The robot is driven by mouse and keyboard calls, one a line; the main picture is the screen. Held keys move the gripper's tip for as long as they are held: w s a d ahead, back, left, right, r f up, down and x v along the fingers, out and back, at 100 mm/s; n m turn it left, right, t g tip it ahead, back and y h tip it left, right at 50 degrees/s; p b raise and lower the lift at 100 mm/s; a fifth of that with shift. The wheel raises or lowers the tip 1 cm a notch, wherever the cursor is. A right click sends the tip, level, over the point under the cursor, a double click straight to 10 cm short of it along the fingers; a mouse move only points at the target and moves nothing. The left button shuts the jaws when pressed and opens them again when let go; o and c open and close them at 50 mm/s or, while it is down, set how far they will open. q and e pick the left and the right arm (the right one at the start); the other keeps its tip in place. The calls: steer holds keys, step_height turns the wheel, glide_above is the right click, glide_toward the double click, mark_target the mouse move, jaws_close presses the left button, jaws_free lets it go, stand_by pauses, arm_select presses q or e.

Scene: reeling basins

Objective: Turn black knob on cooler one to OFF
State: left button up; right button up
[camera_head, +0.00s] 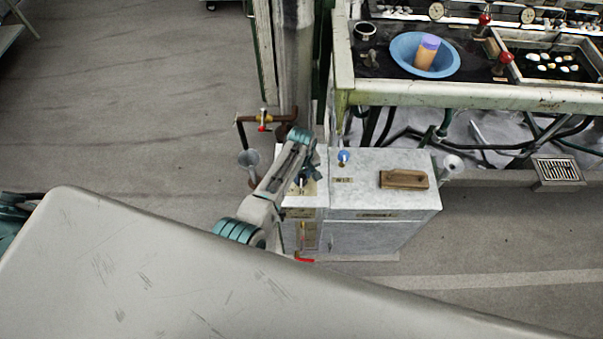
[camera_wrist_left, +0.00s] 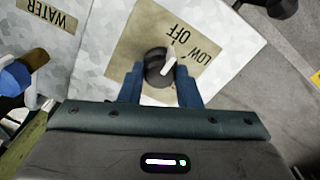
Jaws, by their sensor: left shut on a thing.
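The black knob (camera_wrist_left: 158,68) sits on a tan plate (camera_wrist_left: 128,52) marked OFF and LOW in the left wrist view. Its white pointer slants up toward the word OFF. My left gripper (camera_wrist_left: 161,76) is shut on the knob, with a blue finger on each side. In the head view my left arm reaches down to the left part of the marbled grey cooler (camera_head: 360,205), where my gripper (camera_head: 303,181) largely covers the knob. My right gripper is not in view.
A blue-topped tap (camera_head: 344,157) and a brown wooden object (camera_head: 404,179) are on the cooler's top. A WATER label (camera_wrist_left: 46,15) shows in the wrist view. A pipe with a red-handled valve (camera_head: 263,120) and a funnel (camera_head: 249,160) stand left. The basin bench (camera_head: 450,95) is behind.

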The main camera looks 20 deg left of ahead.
mark_target(301, 177)
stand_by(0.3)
arm_select(q)
steer(key=o, duration=1)
steer(key=shift+c, duration=0.2)
step_height(301, 177, up, 11)
steer(key=b, duration=0.1)
steer(key=shift+f, duration=0.1)
